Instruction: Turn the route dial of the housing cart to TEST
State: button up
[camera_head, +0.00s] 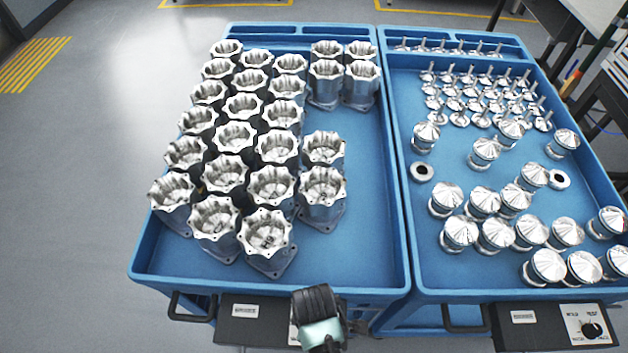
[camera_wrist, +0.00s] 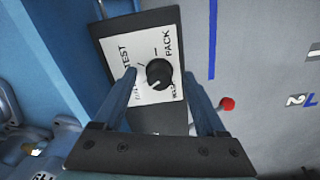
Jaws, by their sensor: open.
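The route dial (camera_wrist: 159,74) is a round black knob on a white label plate (camera_wrist: 124,74) fixed to a dark panel. TEST is printed at the plate's upper left and PACK at its upper right; the lower markings are too blurred to read. A small pale mark shows near the knob's lower edge, but I cannot tell which marking it points to. My gripper (camera_wrist: 159,72) is open, its fingers on either side of the knob with gaps showing. In the head view, my wrist covers the dial at the front of the blue housing cart (camera_head: 160,262).
The housing cart holds several silver housings (camera_head: 266,232). A second blue cart (camera_head: 385,190) stands beside it on the right, with several metal parts and its own dial (camera_head: 592,330). A black handle (camera_head: 192,310) projects from the housing cart's front. Grey floor (camera_head: 80,180) is clear on the left.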

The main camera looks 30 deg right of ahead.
grip_shut()
dwell(0.4)
jog(key=shift+m+p, duration=0.3)
jog(key=shift+r+m+p, duration=0.1)
jog(key=shift+m+p, duration=0.55)
jog(key=shift+m, duration=0.25)
jog(key=m+p, duration=0.1)
jog(key=m, duration=0.1)
jog(key=shift+m+p, duration=0.3)
jog(key=m+p, duration=0.1)
jog(key=m, duration=0.2)
jog(key=shift+m+p, duration=0.8)
jog(key=shift+m, duration=1)
